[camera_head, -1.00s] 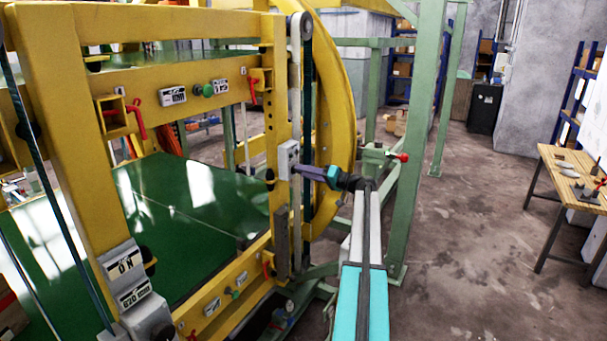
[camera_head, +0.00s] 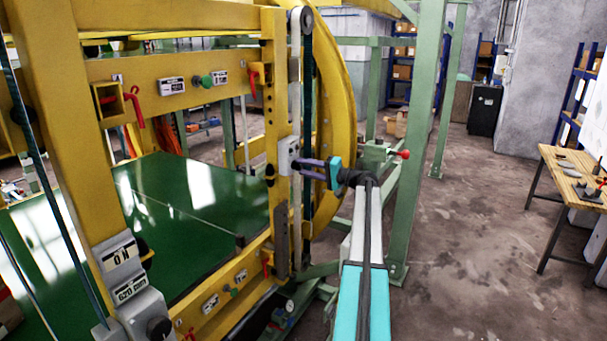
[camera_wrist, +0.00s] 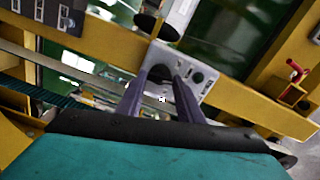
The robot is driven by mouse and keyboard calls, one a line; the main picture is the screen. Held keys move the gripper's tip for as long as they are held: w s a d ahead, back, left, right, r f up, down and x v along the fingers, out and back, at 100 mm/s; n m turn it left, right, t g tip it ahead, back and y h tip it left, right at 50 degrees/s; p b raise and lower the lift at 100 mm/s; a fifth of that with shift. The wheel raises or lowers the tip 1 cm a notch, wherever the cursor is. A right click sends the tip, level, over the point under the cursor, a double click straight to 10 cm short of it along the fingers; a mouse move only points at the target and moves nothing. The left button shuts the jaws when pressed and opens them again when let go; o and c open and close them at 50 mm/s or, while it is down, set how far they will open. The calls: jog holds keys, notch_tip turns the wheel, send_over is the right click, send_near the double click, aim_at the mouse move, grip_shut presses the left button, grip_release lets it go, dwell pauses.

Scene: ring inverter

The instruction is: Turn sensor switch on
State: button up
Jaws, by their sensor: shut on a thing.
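The sensor switch is a small light-grey box (camera_head: 289,155) on the yellow upright post, left of my arm. In the wrist view the box (camera_wrist: 196,76) has a dark round knob (camera_wrist: 160,74) on its face. My gripper (camera_head: 300,164) reaches the box from the right with its two purple fingers. In the wrist view my gripper (camera_wrist: 160,84) has one finger on each side of the knob and is shut on it. The fingertips partly hide the knob, so I cannot tell its setting.
The yellow frame (camera_head: 200,65) of the machine and its yellow ring (camera_head: 345,110) stand close around my gripper. A green post (camera_head: 415,150) stands right of my arm. A wooden workbench (camera_head: 575,170) is at far right. The floor between is clear.

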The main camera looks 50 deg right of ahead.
jog(key=m, duration=0.6)
jog(key=shift+d+r+b, duration=0.15)
jog(key=shift+d+b, duration=0.1)
jog(key=shift+b, duration=0.15)
jog(key=m+p, duration=0.1)
jog(key=m, duration=0.4)
jog(key=shift+f+m, duration=0.2)
jog(key=shift+m, duration=0.1)
jog(key=o, duration=1.1)
jog(key=shift+c, duration=0.2)
jog(key=shift+a, duration=0.1)
jog(key=shift+s+f, duration=0.1)
